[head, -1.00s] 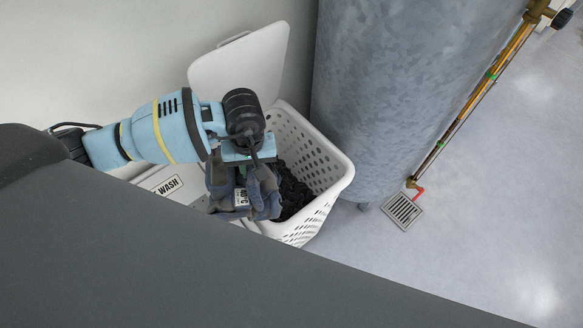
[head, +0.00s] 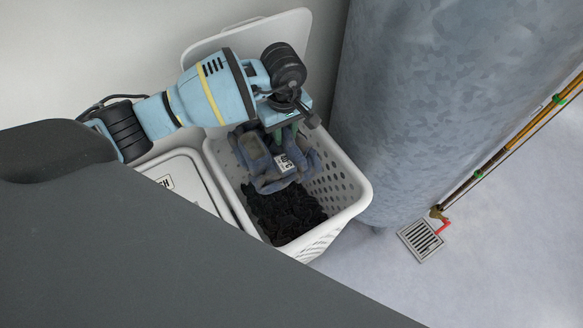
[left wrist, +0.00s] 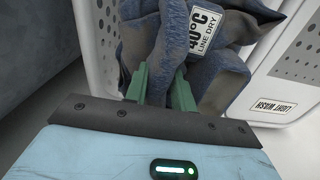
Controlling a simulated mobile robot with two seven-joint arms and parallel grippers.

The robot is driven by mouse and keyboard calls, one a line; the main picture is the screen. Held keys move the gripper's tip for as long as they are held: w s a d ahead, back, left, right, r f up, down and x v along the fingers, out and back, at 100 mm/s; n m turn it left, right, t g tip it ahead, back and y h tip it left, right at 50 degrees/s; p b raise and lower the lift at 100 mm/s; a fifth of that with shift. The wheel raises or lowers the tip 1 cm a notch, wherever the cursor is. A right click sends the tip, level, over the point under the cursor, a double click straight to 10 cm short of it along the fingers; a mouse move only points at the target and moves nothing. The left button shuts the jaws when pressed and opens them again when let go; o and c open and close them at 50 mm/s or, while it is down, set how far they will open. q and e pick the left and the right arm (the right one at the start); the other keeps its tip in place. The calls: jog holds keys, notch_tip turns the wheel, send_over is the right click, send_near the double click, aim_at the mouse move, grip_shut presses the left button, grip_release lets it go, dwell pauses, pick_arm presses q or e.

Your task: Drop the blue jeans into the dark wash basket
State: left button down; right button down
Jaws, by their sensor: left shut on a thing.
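The blue jeans (head: 262,170) hang bunched from my left gripper (head: 287,128), over the open white basket. They also show in the left wrist view (left wrist: 144,38), with a white tag reading "40°C LINE DRY". There the green fingers of my left gripper (left wrist: 162,86) are closed on the cloth. The white perforated basket (head: 345,187) holds dark clothes (head: 285,213) in its lower part. The jeans are above or just inside its opening; I cannot tell whether they touch the dark clothes. My right gripper is not in view.
A lidded white basket (head: 205,178) with a partly hidden label stands left of the open one. A raised white lid (head: 285,32) is behind. A large grey metal tank (head: 430,90) stands close on the right. A floor drain (head: 421,240) lies beyond on open floor.

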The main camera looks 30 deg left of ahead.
pick_arm(q)
notch_tip(320, 180, down, 4)
jog(key=shift+b, duration=1.15)
jog(key=shift+f+b, duration=0.4)
jog(key=shift+f, duration=0.15)
jog(key=c, duration=1.6)
grip_release()
jog(key=o, duration=0.5)
